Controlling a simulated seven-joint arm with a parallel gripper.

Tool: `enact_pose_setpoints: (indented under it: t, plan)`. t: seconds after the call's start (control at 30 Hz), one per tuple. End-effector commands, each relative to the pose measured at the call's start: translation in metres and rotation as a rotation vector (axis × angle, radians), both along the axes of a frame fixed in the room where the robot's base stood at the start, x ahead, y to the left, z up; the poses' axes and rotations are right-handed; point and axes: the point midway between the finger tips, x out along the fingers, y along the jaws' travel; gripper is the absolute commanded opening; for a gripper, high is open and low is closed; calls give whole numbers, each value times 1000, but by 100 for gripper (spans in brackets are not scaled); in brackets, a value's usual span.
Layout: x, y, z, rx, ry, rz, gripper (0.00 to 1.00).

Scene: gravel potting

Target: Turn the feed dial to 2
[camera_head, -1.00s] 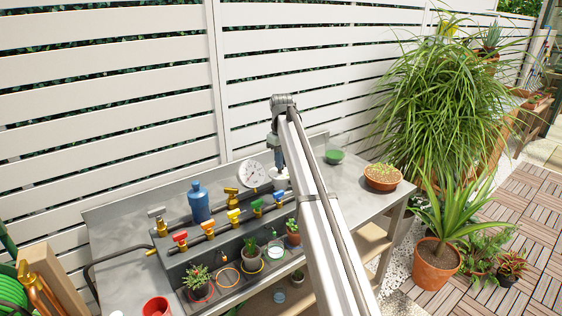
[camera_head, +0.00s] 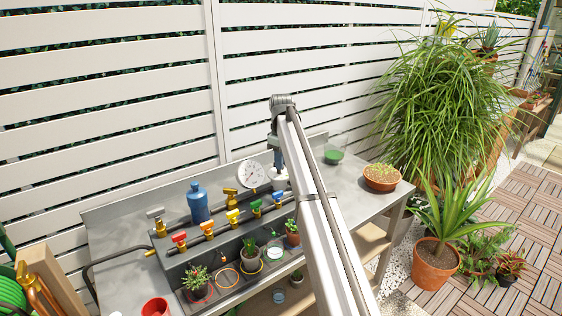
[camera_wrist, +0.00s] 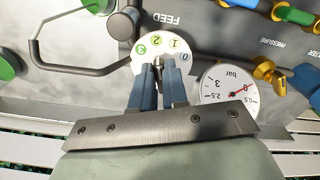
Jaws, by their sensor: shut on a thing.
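In the wrist view the feed dial (camera_wrist: 150,65) is a white round plate with coloured numbers 0, 1, 2 and 3, next to the word FEED on the grey panel. My gripper (camera_wrist: 158,68) is over this plate, its two blue-grey fingers close together and shut on the dial's knob. The knob and its pointer are hidden by the fingers, so I cannot read the setting. In the head view my arm covers most of the dial, and my gripper (camera_head: 278,160) is at the back of the bench beside the pressure gauge.
A white pressure gauge (camera_wrist: 228,84) is close to the fingers in the wrist view. A dark bent handle (camera_wrist: 75,68) is on the other side. Brass valves with coloured handles (camera_head: 208,228), a blue bottle (camera_head: 198,203) and small potted plants (camera_head: 197,279) stand left of my arm.

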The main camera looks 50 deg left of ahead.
Motion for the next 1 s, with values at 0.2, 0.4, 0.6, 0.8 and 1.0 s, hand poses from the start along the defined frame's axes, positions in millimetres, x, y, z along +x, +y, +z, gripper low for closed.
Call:
enact_pose_setpoints:
  t: [0.2, 0.4, 0.6, 0.8, 1.0]
  plan:
    - [0, 0, 0, 0, 0, 0, 32]
    - [0, 0, 0, 0, 0, -1, 39]
    - [0, 0, 3, 0, 0, -1, 39]
    - [1, 1, 28, 3, -1, -1, 39]
    - [1, 2, 68, 3, -1, -1, 39]
